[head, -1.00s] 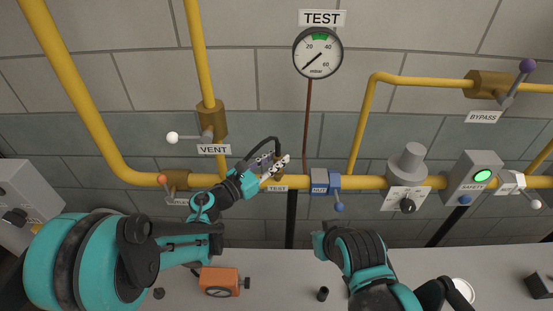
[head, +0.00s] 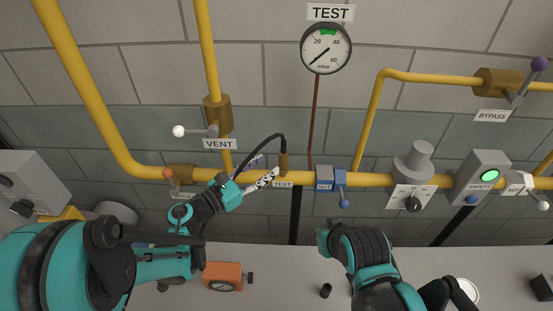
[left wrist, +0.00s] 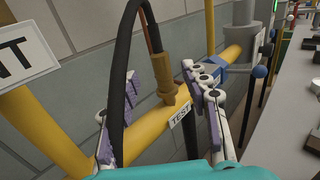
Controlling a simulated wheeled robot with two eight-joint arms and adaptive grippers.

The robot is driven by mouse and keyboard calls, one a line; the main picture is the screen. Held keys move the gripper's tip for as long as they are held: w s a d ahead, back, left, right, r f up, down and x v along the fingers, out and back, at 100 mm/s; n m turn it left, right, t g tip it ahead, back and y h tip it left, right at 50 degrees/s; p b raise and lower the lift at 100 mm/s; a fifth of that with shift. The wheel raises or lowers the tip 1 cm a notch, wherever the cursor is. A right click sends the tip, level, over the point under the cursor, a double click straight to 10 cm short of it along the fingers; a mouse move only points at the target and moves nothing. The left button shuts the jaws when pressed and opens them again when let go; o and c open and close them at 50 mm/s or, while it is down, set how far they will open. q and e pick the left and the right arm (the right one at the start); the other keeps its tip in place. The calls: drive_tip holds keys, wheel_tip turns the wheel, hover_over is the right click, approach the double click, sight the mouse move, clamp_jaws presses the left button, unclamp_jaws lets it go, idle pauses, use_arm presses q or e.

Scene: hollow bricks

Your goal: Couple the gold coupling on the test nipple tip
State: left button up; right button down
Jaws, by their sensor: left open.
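The gold coupling (head: 283,163) stands upright on the yellow pipe at the TEST label (head: 282,184), on the end of a black hose (head: 266,142). It also shows in the left wrist view (left wrist: 172,75), where its lower end meets a narrower gold piece at the pipe; the test nipple tip itself is hidden. My left gripper (head: 259,170) is open, to the left of the coupling in the head view. In the left wrist view its fingers (left wrist: 163,80) are spread on either side of the coupling, apart from it. My right arm shows at bottom centre, but I cannot make out its gripper.
A blue valve (head: 327,180) sits just right of the coupling. The gauge (head: 325,48) hangs above, its thin brown line running down. VENT valve (head: 216,116) is at upper left. An orange box (head: 222,275) and a small black cylinder (head: 326,290) are on the bench.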

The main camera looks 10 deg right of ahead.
use_arm(q)
drive_tip(key=v, duration=0.4)
drive_tip(key=shift+s+a, duration=0.2)
drive_tip(key=shift+a, duration=0.1)
